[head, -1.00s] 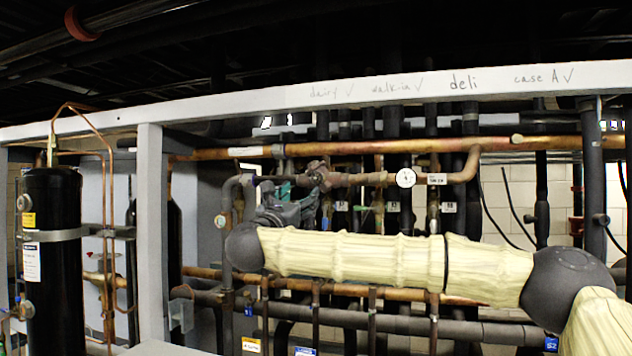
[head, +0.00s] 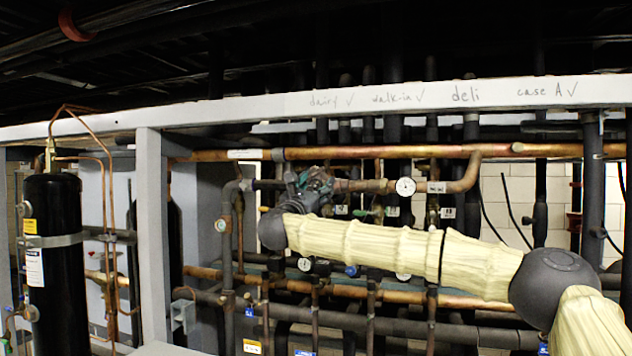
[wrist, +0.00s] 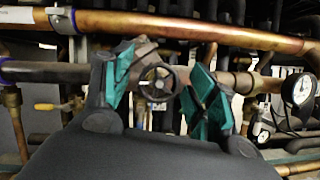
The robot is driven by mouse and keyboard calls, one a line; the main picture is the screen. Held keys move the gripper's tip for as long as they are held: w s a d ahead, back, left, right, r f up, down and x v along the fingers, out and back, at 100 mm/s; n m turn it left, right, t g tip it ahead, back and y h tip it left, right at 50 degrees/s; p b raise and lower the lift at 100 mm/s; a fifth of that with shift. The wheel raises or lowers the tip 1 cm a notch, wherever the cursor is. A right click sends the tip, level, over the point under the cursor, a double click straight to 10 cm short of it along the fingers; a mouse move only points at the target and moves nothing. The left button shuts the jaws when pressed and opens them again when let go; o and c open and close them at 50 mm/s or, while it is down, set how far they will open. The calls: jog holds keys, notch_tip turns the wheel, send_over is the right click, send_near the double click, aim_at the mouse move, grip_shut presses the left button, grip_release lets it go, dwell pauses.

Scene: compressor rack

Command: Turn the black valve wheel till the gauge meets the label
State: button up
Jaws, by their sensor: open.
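The black valve wheel (wrist: 158,82) shows in the wrist view, a small spoked ring in front of the pipe, between my open fingers. My gripper (wrist: 163,90) has teal finger pads, spread left and right of the wheel; I cannot tell whether either touches it. In the head view my gripper (head: 312,187) is at the pipe and hides the wheel. The round white gauge (head: 405,187) sits on the pipe to its right and also shows in the wrist view (wrist: 301,90). A small white label (head: 436,187) is right of the gauge. The needle is too small to read.
A copper pipe (head: 350,152) runs above the valve pipe, under a white beam (head: 230,113) with handwriting. A grey post (head: 152,230) and a black cylinder (head: 55,270) stand to the left. More pipes and small gauges (head: 304,264) lie below.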

jog(key=shift+w, duration=0.1)
jog(key=c, duration=1)
jog(key=shift+c, duration=0.2)
jog(key=shift+f+n+y+b, duration=0.1)
jog(key=shift+n+y+b, duration=0.3)
jog(key=shift+b, duration=0.35)
jog(key=shift+f+n+t+b, duration=0.1)
jog(key=shift+n+t+b, duration=0.2)
jog(key=shift+n+b, duration=0.5)
jog(key=n+y+b, duration=0.2)
jog(key=n+b, duration=0.1)
jog(key=n+y+b, duration=0.2)
jog(key=n, duration=0.1)
jog(key=shift+n+t, duration=0.3)
jog(key=shift+r+n+y+b, duration=0.2)
jog(key=shift+n+y, duration=0.25)
jog(key=shift+n, duration=0.5)
jog(key=shift+r+n+y+b, duration=0.1)
jog(key=shift+n+y+b, duration=0.3)
jog(key=shift+n, duration=0.55)
jog(key=shift+y, duration=0.25)
